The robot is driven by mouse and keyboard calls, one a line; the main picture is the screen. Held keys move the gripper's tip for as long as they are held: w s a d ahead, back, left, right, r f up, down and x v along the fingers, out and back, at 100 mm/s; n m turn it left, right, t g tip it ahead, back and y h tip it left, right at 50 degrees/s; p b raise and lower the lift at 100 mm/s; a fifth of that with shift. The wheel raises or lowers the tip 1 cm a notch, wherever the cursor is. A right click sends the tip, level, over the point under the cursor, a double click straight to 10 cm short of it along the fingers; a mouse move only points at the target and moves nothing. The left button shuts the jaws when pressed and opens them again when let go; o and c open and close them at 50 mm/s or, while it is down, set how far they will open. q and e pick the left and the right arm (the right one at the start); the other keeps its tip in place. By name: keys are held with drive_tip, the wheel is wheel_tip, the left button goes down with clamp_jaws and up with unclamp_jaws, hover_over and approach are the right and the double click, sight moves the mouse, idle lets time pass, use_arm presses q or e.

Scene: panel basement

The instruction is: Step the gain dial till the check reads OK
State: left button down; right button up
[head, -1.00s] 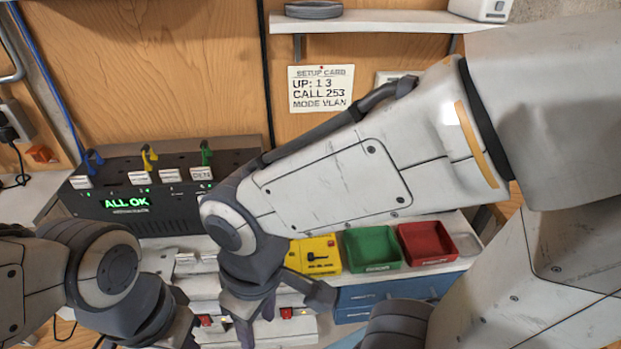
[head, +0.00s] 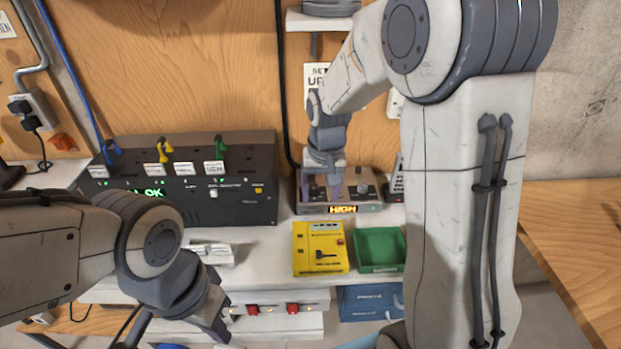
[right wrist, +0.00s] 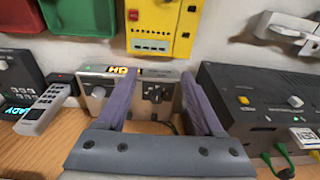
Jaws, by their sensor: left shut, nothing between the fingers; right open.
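A small grey-brown box (head: 315,208) on the bench at the back has a lit orange display (head: 343,209) reading HIGH. In the right wrist view the box (right wrist: 165,108) shows upside down, with a dark knob (right wrist: 153,93) and another knob (right wrist: 98,92); I cannot read which is the gain dial. My right gripper (head: 336,188) points down at the box, open; in the right wrist view its fingers (right wrist: 158,95) stand either side of the first knob, contact unclear. My left gripper (head: 222,332) is shut and empty, low at the front, away from the box.
A black unit (head: 240,200) with a green display ending in OK, partly hidden, stands left of the box. A remote (right wrist: 47,110) lies beside the box. A yellow case (head: 320,240) and a green bin (head: 380,249) stand in front. White bench (head: 265,250) shows between.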

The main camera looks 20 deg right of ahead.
sight(314, 187)
drive_tip(key=w+d+r+m+g, duration=0.1)
drive_tip(key=w+m, duration=0.1)
drive_tip(key=w, duration=0.4)
drive_tip(key=w+d+m+g, duration=0.1)
drive_tip(key=w+d+m, duration=0.15)
drive_tip(key=w, duration=0.45)
drive_tip(key=f+p, duration=0.1)
drive_tip(key=f, duration=0.2)
drive_tip(key=f+p, duration=0.1)
drive_tip(key=f, duration=0.5)
drive_tip(key=shift+s+a+f+p, duration=0.2)
drive_tip(key=shift+a+f+p, duration=0.15)
drive_tip(key=shift+f+p, duration=0.05)
clamp_jaws()
